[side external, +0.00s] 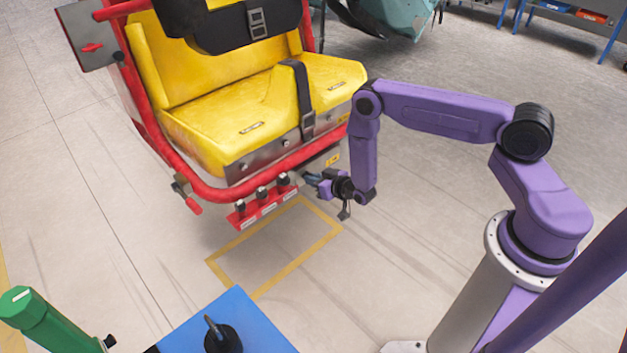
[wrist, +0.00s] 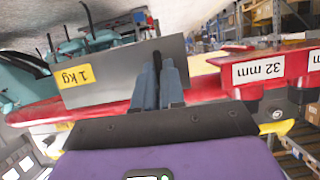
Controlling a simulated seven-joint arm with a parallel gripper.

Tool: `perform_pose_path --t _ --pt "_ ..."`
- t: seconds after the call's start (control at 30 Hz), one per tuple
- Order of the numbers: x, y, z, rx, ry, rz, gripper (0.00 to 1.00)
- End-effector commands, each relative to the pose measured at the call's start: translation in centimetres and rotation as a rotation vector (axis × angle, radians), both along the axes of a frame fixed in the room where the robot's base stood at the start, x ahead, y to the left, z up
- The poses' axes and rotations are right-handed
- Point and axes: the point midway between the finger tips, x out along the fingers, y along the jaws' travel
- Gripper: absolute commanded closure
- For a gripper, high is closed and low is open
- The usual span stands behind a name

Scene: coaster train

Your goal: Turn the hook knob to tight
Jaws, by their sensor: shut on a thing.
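Below the yellow seat (side external: 225,125), a red bar (side external: 270,215) carries three black knobs (side external: 262,193) with white labels under them. I cannot tell which one is the hook knob. My gripper (side external: 307,178) is just right of the rightmost knob (side external: 284,178), under the red frame tube.
A blue block with a black fitting (side external: 222,338) and a green post (side external: 45,318) stand in front. The floor inside the yellow outline (side external: 260,250) is clear.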

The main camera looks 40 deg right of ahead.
Motion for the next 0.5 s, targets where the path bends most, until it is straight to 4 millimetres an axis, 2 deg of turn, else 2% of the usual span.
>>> perform_pose_path --t 0.5 --pt "-0.02 -0.46 -0.16 0.491 -0.001 0.000 1.00"
